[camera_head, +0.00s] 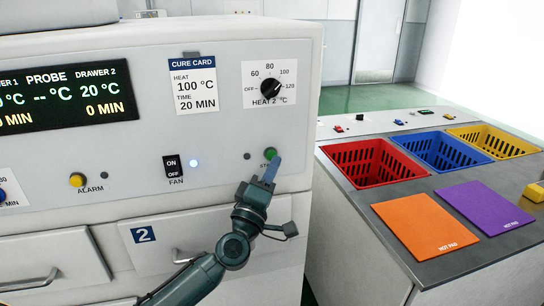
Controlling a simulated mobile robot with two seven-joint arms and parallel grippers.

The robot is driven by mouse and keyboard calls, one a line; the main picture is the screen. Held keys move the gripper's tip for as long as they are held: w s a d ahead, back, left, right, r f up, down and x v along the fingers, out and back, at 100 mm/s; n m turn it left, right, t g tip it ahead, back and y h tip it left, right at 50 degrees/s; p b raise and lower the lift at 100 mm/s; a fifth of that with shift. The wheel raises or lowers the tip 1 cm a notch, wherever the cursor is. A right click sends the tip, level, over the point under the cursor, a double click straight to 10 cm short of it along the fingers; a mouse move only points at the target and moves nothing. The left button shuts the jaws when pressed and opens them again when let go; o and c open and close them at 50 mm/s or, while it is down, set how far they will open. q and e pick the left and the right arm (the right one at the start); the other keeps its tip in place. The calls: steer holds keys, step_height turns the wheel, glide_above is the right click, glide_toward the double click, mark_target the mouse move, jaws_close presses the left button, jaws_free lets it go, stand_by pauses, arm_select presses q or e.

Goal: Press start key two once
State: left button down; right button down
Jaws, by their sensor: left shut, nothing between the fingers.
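The green start key (270,153) sits on the front panel of the white oven, right of the fan switch and below the heat 2 dial. Its printed label is partly hidden by my left gripper. My left gripper (272,166) is shut and empty, with its fingertips just below and overlapping the key in the picture. I cannot tell whether the tips touch it. The drawer marked 2 (143,235) lies below the panel. My right gripper is not in view.
The heat 2 dial (271,87), fan switch (173,167) and yellow alarm button (77,180) are on the same panel. To the right, a counter holds red (362,164), blue (443,152) and yellow (494,142) baskets and orange (424,226) and purple (485,207) hot pads.

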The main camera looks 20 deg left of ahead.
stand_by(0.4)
arm_select(q)
steer(key=shift+w+a, duration=0.25)
steer(key=shift+w, duration=0.15)
steer(key=shift+w+a, duration=0.25)
steer(key=shift+w, duration=0.1)
stand_by(0.7)
stand_by(0.3)
steer(key=shift+s+d+p, duration=0.4)
steer(key=shift+s+d, duration=0.1)
steer(key=shift+s, duration=0.25)
